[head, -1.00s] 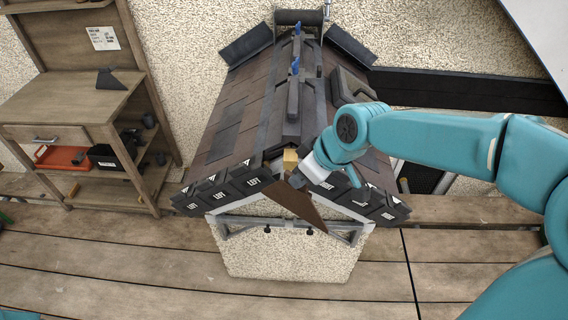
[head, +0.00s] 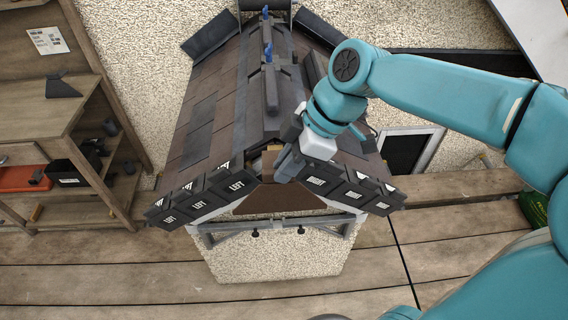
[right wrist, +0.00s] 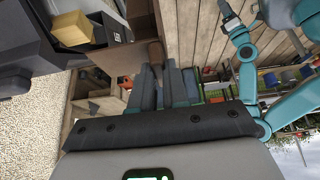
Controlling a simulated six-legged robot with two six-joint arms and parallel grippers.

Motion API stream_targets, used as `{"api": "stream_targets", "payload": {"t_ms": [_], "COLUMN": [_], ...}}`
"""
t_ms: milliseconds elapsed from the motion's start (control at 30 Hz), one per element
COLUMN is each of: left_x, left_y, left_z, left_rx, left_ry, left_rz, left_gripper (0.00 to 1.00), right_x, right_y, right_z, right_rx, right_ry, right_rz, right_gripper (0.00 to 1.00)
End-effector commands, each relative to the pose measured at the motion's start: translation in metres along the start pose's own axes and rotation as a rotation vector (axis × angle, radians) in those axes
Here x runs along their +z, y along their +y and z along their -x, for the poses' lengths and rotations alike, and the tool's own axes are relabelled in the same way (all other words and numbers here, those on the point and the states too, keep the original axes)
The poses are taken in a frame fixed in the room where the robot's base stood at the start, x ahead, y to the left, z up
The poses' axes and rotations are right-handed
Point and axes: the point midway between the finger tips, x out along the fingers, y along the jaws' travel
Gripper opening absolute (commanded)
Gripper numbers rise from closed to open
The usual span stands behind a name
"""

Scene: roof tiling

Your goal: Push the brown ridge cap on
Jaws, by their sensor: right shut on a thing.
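The brown ridge cap (head: 275,203) shows in the head view as a brown triangular piece under the peak of the gable, below the end of the ridge beam (head: 270,158). Its lower edge looks nearly level. My right gripper (head: 284,170) is at the gable peak, shut on the brown ridge cap. In the right wrist view the cap's brown plate (right wrist: 122,58) shows beside the yellowish beam end (right wrist: 73,30), and a narrow brown part reaches between my fingers. Whether the cap is fully against the beam is hidden. A teal arm in the right wrist view (right wrist: 243,60) ends too small to read its jaws.
Dark tiles marked LEFT (head: 237,185) and RIGHT (head: 318,181) line both eaves at the gable. Grey ridge pieces (head: 271,90) with blue clips run up the roof. A wooden shelf (head: 40,115) stands left. The plank floor (head: 120,265) in front is clear.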

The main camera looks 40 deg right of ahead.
Motion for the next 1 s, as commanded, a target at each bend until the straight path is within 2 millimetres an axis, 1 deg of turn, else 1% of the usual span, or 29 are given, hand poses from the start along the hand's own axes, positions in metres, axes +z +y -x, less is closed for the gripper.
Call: {"api": "stream_targets", "payload": {"t_ms": [367, 833, 1000], "left_x": [0.0, 0.0, 0.0], "left_y": [-0.002, 0.006, 0.005], "left_z": [-0.005, 0.016, 0.014], "left_rx": [0.0, 0.0, 0.0], "left_ry": [0.0, 0.0, 0.0], "left_rz": [0.0, 0.0, 0.0], "left_gripper": [0.44, 0.44, 0.44], "right_x": [0.007, 0.004, 0.005], "right_y": [0.028, 0.068, 0.068], "right_z": [-0.017, -0.015, -0.017], "right_rx": [0.0, 0.0, 0.001], "right_ry": [0.0, 0.0, 0.0], "right_rz": [-0.003, -0.003, -0.001], "right_gripper": [0.0, 0.0, 0.0]}}
